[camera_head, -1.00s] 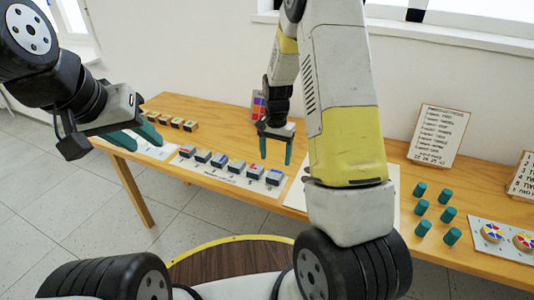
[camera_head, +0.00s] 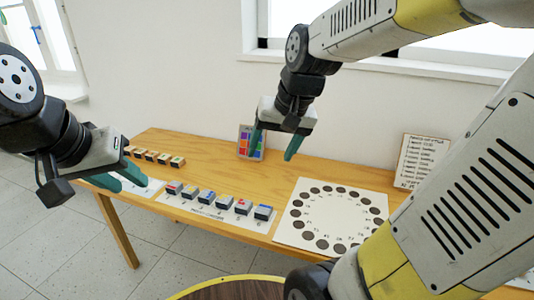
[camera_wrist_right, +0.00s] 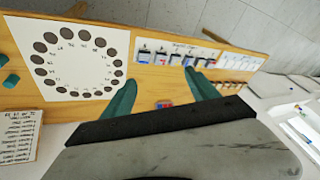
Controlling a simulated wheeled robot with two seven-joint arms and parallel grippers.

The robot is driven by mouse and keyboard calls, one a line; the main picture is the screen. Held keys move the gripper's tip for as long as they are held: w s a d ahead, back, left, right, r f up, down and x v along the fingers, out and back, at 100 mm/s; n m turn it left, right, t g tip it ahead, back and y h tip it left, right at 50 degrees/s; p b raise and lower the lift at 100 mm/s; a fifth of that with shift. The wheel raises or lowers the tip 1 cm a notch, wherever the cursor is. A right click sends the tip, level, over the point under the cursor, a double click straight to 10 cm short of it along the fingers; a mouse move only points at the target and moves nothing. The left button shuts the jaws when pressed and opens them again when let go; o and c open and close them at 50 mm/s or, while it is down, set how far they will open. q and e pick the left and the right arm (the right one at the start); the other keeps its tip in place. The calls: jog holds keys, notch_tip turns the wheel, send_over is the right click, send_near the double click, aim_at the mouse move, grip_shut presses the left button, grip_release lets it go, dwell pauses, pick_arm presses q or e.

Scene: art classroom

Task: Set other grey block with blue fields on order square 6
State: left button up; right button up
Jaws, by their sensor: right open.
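Several grey blocks with coloured tops stand in a row on the white order strip (camera_head: 212,211). The block at the right end, a grey block with blue fields (camera_head: 263,212), stands on the strip's last place. Other blue-topped blocks (camera_head: 207,196) stand in the row, and one near the right end has a red field (camera_head: 243,206). The square numbers are too small to read. My right gripper (camera_head: 273,147) is open and empty, above and behind the row; its spread fingers also show in the right wrist view (camera_wrist_right: 160,84). My left gripper (camera_head: 118,183) seems open and empty at the table's left end.
A white board with a ring of dark discs (camera_head: 290,232) lies right of the strip. Small wooden blocks (camera_head: 151,156) stand at the back left. A colour card (camera_head: 243,143) and a text card (camera_head: 421,160) stand near the wall.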

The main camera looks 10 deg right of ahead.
jog(key=s+r+n+t, duration=0.1)
jog(key=s+r+n, duration=0.1)
jog(key=s, duration=0.6)
jog(key=shift+a+t, duration=0.3)
jog(key=shift+t, duration=0.1)
jog(key=shift+r, duration=0.1)
dwell(0.4)
